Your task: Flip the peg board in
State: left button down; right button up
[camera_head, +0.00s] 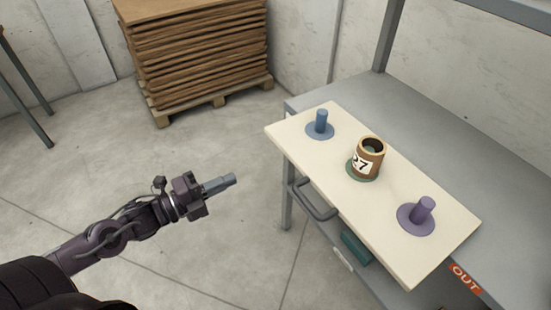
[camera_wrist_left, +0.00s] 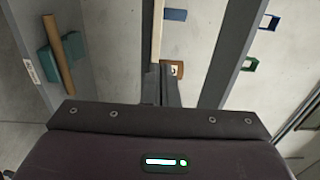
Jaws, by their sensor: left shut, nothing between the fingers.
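The peg board (camera_head: 322,168) is a cream panel lying at the front edge of the grey bench in the head view, sticking out past that edge. It carries a blue peg (camera_head: 321,121), a brown spool (camera_head: 369,157) marked "27" in the middle, and a purple peg (camera_head: 423,210). A dark handle (camera_head: 314,203) shows at its left side. My left gripper (camera_head: 229,181) is shut and empty, left of the board and apart from it. In the left wrist view the board appears edge-on as a cream strip (camera_wrist_left: 157,30). My right gripper is not in view.
A teal block (camera_head: 356,247) sits below the board. A pallet of stacked brown sheets (camera_head: 195,55) stands at the back left. The floor around my left gripper is clear.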

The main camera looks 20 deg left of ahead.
aim_at(287, 154)
pick_arm(q)
jog(key=b+x, duration=0.1)
jog(key=x, duration=1.2)
jog(key=shift+w+d, duration=0.25)
jog(key=shift+w, duration=0.05)
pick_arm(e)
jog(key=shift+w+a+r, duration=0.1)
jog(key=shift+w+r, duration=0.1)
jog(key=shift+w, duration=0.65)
